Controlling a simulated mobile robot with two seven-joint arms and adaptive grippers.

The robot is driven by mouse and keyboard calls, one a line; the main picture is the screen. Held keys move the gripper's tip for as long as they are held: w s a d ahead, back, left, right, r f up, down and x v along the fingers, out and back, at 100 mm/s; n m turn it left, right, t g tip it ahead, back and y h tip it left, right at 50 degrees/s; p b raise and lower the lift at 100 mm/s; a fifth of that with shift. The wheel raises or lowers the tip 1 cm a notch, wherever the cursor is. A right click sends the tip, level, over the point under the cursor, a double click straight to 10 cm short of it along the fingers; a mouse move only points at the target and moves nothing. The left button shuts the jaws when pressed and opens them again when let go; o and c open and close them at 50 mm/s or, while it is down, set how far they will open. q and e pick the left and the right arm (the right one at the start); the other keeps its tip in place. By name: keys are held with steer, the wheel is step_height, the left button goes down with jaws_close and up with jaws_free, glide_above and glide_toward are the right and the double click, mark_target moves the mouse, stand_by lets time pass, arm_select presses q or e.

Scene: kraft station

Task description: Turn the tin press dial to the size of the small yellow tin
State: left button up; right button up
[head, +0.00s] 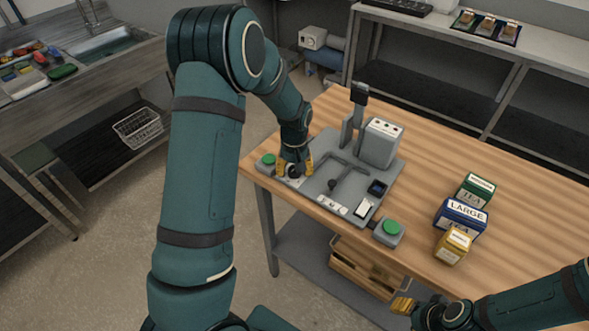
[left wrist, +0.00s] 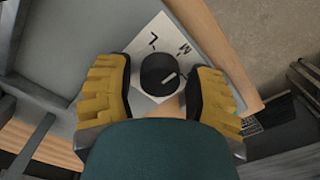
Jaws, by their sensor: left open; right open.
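The tin press (head: 375,145) stands on the wooden table, with a grey base plate. Its dial (left wrist: 160,75) is a round black knob with a light pointer line, on a white plate marked with letters, of which L and M show. My left gripper (head: 294,168) is over the dial at the left of the base; in the left wrist view its open yellow fingers (left wrist: 158,92) stand on both sides of the knob. I cannot tell whether they touch it. The small yellow tin (head: 454,246) stands at the table's right front. My right gripper (head: 402,306) is open near the front edge.
A blue tin marked LARGE (head: 462,216) and a green tin (head: 476,188) stand behind the yellow tin. Green buttons (head: 391,228) sit at both front corners of the press. A wooden crate (head: 362,272) is on the shelf below. The table right of the tins is clear.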

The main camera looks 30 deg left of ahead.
arm_select(q)
steer(key=shift+c, duration=0.4)
jaws_close()
steer(key=shift+m, duration=0.4)
steer(key=m, duration=0.5)
steer(key=shift+m, duration=0.3)
steer(key=m, duration=0.5)
steer(key=shift+m, duration=0.4)
